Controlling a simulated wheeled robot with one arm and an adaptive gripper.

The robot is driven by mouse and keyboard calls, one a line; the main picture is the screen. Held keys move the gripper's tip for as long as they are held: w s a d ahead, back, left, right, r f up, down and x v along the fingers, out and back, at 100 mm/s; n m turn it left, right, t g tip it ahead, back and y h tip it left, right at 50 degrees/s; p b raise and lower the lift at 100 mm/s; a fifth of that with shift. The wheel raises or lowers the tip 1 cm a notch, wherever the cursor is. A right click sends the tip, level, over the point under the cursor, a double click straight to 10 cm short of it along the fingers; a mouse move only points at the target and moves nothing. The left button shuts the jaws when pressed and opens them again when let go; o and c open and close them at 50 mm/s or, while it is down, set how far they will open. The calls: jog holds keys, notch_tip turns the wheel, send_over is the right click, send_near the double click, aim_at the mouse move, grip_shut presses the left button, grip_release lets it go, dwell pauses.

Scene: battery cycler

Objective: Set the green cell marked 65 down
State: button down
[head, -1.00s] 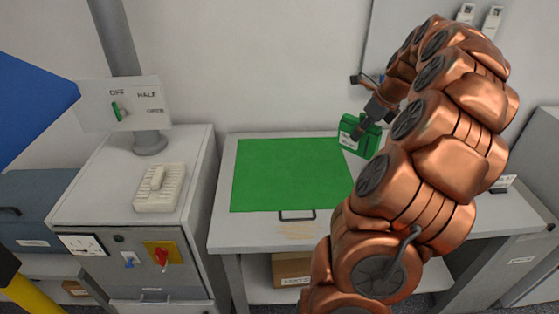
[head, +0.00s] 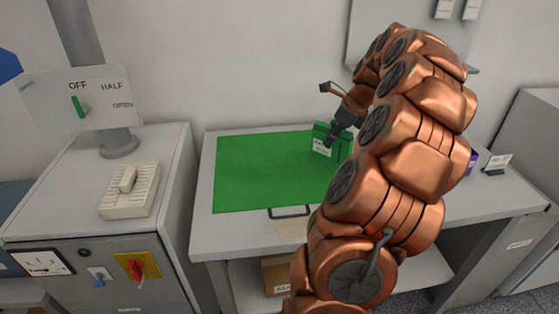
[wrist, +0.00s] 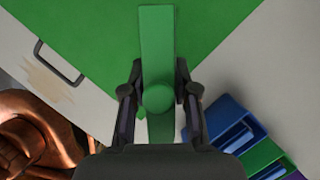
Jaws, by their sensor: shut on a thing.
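The green cell (head: 322,141) is a box with a white label whose mark is too small to read. In the head view it is at the right end of the green mat (head: 250,175). My gripper (head: 335,135) is shut on the cell from above. In the wrist view the gripper (wrist: 160,92) has one finger on each side of the narrow green cell (wrist: 157,45), with the green mat (wrist: 85,30) behind it. I cannot tell whether the cell's underside touches the mat. My arm hides the mat's right edge.
Blue, green and purple boxes (wrist: 228,125) stand on the bench to the right of the gripper in the wrist view. A small label stand (head: 497,163) is at the bench's right. A cabinet (head: 75,195) with a pale switch block (head: 130,190) stands at the left. The mat's left part is clear.

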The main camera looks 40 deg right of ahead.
jog(key=shift+w+a+f+p, duration=0.75)
jog(key=shift+w+a, duration=0.55)
jog(key=shift+w, duration=0.9)
jog(key=shift+w+a+f+p, duration=0.5)
jog(key=shift+w+a+p, duration=0.65)
jog(key=shift+w, duration=1.05)
jog(key=shift+w+a+f+p, duration=0.65)
jog(key=shift+w+a, duration=0.8)
jog(key=shift+w, duration=0.75)
jog(key=shift+d+f, duration=0.1)
jog(key=shift+f, duration=0.4)
jog(key=c, duration=0.9)
grip_release()
jog(key=shift+f, duration=0.15)
